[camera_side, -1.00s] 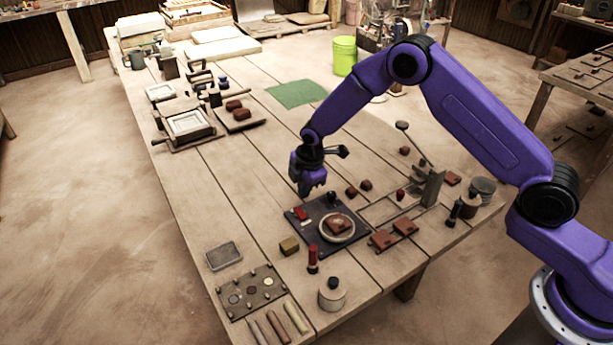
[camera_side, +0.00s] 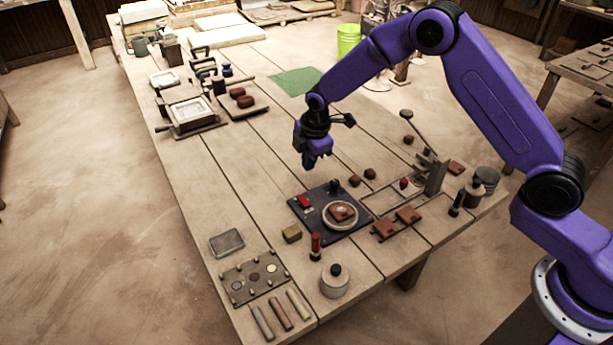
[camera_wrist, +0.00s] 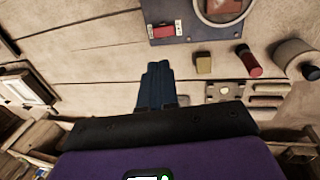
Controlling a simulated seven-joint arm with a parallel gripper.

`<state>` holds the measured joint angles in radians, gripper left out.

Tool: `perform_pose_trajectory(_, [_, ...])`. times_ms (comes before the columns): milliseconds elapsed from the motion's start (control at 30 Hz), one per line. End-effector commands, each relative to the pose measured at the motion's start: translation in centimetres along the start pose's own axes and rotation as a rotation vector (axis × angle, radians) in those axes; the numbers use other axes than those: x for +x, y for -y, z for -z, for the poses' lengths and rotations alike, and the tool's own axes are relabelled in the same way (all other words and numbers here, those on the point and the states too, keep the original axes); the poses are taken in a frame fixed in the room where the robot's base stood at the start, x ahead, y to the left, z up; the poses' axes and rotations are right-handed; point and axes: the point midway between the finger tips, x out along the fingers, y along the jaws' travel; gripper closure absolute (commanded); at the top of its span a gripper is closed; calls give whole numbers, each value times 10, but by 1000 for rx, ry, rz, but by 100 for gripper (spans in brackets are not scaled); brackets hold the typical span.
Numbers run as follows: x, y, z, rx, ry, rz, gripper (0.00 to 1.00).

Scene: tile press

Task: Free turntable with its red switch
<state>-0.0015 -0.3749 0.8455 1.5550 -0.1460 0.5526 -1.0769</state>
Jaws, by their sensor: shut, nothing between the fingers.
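The turntable is a round pale disc (camera_side: 328,217) with a reddish-brown tile (camera_side: 342,211) on it, set in a dark base plate (camera_side: 323,229). The red switch (camera_side: 304,201) sits on the same plate, left of the disc. In the wrist view the red switch (camera_wrist: 163,31) is at the top, with the disc's rim (camera_wrist: 203,14) cut off by the top edge. My gripper (camera_side: 310,168) is shut and empty, in the air above and behind the switch, not touching it. Its closed fingertips (camera_wrist: 158,64) point toward the plate in the wrist view.
Frames with reddish tiles (camera_side: 408,215) lie to the right.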

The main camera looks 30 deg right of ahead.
Motion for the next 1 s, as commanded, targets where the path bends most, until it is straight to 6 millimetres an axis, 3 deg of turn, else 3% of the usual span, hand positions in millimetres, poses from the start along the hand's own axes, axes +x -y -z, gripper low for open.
perform_pose_trajectory(467, [8, -5, -1, 0, 0, 0, 100])
perform_pose_trajectory(1000, [92, -5, -1, 0, 0, 0, 100])
